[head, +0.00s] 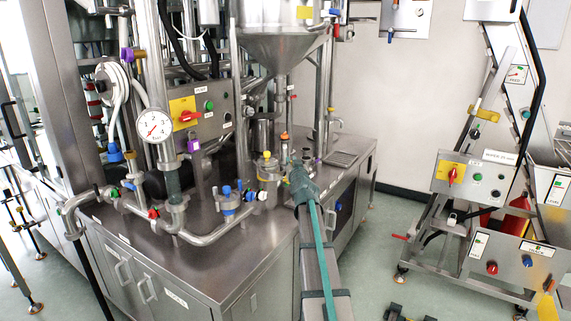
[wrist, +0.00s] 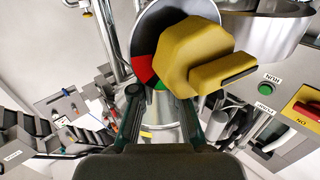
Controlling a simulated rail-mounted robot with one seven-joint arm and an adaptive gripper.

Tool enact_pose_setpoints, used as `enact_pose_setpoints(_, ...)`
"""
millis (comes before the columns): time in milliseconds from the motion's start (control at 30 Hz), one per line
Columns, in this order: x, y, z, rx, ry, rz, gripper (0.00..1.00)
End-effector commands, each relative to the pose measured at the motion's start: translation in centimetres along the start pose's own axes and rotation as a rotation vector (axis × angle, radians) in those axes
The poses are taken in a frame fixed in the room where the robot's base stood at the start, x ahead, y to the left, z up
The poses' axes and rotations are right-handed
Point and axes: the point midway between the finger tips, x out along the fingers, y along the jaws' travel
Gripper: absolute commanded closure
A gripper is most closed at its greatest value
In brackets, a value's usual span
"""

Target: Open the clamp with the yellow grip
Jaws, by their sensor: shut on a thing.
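The clamp's yellow grip (wrist: 205,58) looms large at the top of the wrist view. It sits in front of a grey disc (wrist: 150,35) with red and green sectors. My gripper (wrist: 160,95) has one finger left of the disc's lower edge and the other against the yellow grip's lower side. The fingers stand apart, shut on the clamp; the exact contact is partly hidden. In the head view my gripper (head: 298,170) is at the bench's right part, beside small fittings. A small yellow part (head: 267,155) shows left of it; I cannot tell if it is the same grip.
A steel bench (head: 200,265) carries pipes, a pressure gauge (head: 153,125) and valves left of my gripper. A steel funnel (head: 285,40) hangs above. A panel with a red switch (wrist: 305,110) shows in the wrist view.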

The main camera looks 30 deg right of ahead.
Motion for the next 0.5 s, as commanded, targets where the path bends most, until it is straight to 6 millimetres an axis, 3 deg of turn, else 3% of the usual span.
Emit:
enact_pose_setpoints(267,-0.03,0.02,0.07,0.0,-0.002,0.0,1.0)
enact_pose_setpoints(300,-0.02,0.02,0.07,0.0,-0.002,0.0,0.85)
enact_pose_setpoints(433,-0.02,0.02,0.06,0.0,-0.001,0.0,0.63)
enact_pose_setpoints(500,-0.01,0.01,0.05,0.0,-0.001,0.0,0.6)
